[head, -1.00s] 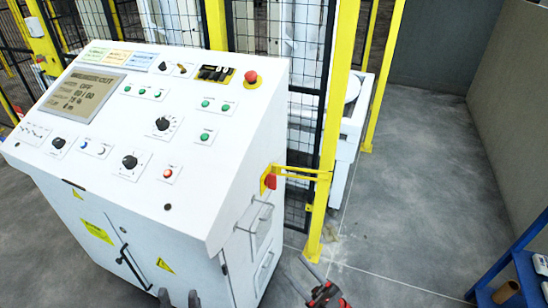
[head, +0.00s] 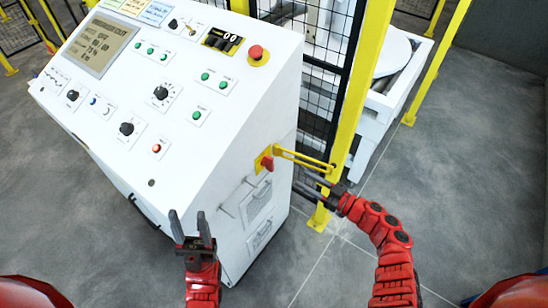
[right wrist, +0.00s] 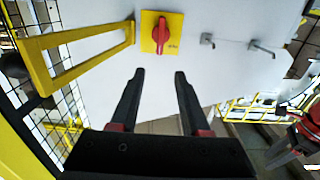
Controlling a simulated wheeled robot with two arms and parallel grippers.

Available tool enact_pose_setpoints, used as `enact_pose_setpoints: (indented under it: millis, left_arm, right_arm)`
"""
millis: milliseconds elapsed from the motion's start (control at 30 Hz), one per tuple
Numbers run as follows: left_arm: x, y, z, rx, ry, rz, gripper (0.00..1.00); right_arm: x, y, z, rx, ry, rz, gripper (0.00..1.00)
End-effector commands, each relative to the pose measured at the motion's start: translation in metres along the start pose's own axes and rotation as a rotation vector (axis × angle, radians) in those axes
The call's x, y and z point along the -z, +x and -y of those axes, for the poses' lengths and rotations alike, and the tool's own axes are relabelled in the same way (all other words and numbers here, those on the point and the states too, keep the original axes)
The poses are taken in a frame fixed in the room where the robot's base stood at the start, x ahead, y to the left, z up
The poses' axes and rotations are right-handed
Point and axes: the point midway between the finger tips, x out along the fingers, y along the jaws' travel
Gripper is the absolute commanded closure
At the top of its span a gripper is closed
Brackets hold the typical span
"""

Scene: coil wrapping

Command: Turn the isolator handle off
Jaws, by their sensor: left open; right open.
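The isolator handle is a red rotary knob (right wrist: 160,34) on a yellow plate (right wrist: 174,47). In the head view the red handle (head: 267,163) sits on the right side of the white console. In the right wrist view the knob points up and down in the picture. My right gripper (right wrist: 155,75) is open, its fingertips pointing toward the knob, apart from it and below it in the picture. In the head view the right gripper (head: 312,180) is beside the console's side. My left gripper (head: 190,222) is open and empty in front of the console.
A yellow bracket (head: 303,160) juts from beside the handle toward the yellow fence post (head: 350,100). Two metal handles (right wrist: 235,42) stick out from the same panel. The white console (head: 225,110) carries buttons and a red mushroom button (head: 257,53). Grey floor is clear at right.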

Motion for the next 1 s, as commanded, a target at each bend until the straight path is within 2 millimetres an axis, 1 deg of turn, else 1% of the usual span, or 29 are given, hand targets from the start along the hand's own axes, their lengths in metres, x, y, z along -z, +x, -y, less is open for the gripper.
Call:
enact_pose_setpoints:
  millis: [33,67,300,400,500,600,700,1000]
  left_arm:
    - [0.001,0.005,0.0,0.0,0.0,0.0,0.5]
    - [0.001,0.007,0.0,0.0,0.0,0.0,0.5]
    - [0.002,0.013,0.001,0.0,0.0,0.0,0.5]
    - [0.002,0.011,0.001,0.0,0.0,0.0,0.5]
    - [0.002,0.009,0.0,0.0,0.0,0.0,0.5]
    - [0.001,0.007,0.0,0.0,0.0,0.0,0.5]
    - [0.001,0.007,0.0,0.0,0.0,0.0,0.5]
    - [0.001,0.007,0.0,0.0,0.0,0.0,0.5]
  right_arm:
    - [0.005,0.014,0.0,0.001,0.001,-0.006,0.54]
    - [0.006,0.021,0.0,0.002,0.0,-0.006,0.54]
    - [0.005,0.079,0.001,0.005,0.001,-0.007,0.54]
    - [0.004,0.098,0.0,0.003,0.0,-0.008,0.54]
    - [0.002,0.113,0.0,0.002,0.001,-0.006,0.54]
    - [0.002,0.124,0.0,0.002,-0.001,-0.005,0.54]
    - [0.001,0.13,0.001,0.002,-0.001,-0.004,0.54]
    - [0.002,0.133,0.001,0.002,-0.002,-0.003,0.54]
